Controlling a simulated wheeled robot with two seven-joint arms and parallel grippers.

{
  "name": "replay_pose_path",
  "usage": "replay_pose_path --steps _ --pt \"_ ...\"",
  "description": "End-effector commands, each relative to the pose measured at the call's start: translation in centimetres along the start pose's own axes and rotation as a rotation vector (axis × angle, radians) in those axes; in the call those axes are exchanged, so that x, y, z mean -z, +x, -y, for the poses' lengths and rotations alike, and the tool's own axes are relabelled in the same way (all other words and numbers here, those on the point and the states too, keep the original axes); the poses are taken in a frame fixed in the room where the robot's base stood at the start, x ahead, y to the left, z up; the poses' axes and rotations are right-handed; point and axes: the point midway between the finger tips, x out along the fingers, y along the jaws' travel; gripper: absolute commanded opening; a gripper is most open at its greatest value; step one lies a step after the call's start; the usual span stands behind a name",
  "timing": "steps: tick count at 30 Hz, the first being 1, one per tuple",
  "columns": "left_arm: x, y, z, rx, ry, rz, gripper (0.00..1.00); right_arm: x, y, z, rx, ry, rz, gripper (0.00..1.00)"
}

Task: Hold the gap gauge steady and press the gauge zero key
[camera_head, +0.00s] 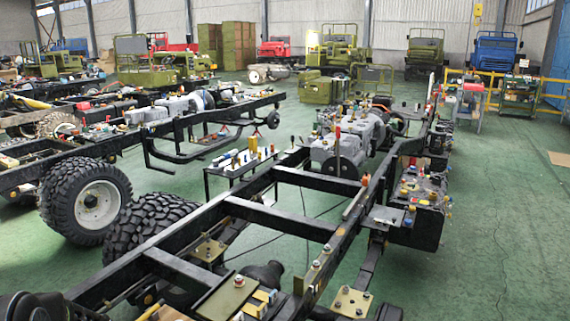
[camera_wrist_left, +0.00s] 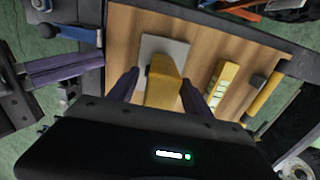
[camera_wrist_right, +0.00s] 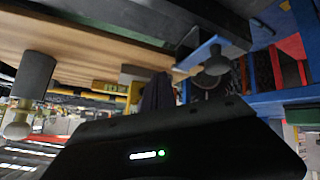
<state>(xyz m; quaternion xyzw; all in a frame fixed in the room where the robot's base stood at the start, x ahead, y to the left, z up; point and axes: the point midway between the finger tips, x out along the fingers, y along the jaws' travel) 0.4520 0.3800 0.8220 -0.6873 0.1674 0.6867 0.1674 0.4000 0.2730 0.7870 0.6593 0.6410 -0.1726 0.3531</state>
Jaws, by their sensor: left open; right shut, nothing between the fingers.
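In the left wrist view a yellow block (camera_wrist_left: 165,91) with a dark end stands on a light grey plate (camera_wrist_left: 172,47) on a wooden board (camera_wrist_left: 122,43). It may be the gap gauge. My left gripper (camera_wrist_left: 159,82) is open, with one purple finger on each side of the block; I cannot tell if they touch it. A second yellow piece (camera_wrist_left: 219,88) with pale marks lies to the right on the board. I cannot make out a zero key. My right gripper (camera_wrist_right: 158,92) is shut and empty, below a wooden surface edge (camera_wrist_right: 90,52) in the right wrist view.
In the right wrist view a blue frame (camera_wrist_right: 290,97) and a grey rod with a round knob (camera_wrist_right: 18,130) are close by. The head view shows a black chassis frame (camera_head: 290,225), large tyres (camera_head: 82,200) and a small bench (camera_head: 240,170). Green floor (camera_head: 510,220) is clear at right.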

Motion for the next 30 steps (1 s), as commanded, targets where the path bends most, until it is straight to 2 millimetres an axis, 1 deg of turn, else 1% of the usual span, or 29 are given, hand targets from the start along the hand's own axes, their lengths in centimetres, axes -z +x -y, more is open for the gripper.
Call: replay_pose_path --steps 5,8,15,18,21,25,30 --pt "0.1 -1.5 0.1 0.002 0.000 -0.003 0.58 0.0 0.0 0.0 0.000 0.000 0.000 0.00" --pt "0.1 -3.1 0.0 0.002 0.001 -0.005 0.58 0.0 0.0 0.0 0.000 0.000 0.000 0.00" --pt "0.1 -8.1 0.1 0.003 0.000 -0.006 0.58 0.0 0.0 0.0 0.000 0.000 0.000 0.00" --pt "0.1 -9.9 0.1 0.002 0.000 -0.005 0.58 0.0 0.0 0.0 0.000 0.000 0.000 0.00" --pt "0.1 -11.1 0.1 0.002 0.000 -0.003 0.58 0.0 0.0 0.0 0.000 0.000 0.000 0.00" --pt "0.0 -11.8 0.0 0.000 0.000 0.000 0.58 0.0 0.0 0.0 0.000 0.000 0.000 0.00" --pt "0.0 -11.9 0.0 0.000 0.000 0.000 0.58 0.0 0.0 0.0 0.000 0.000 0.000 0.00"
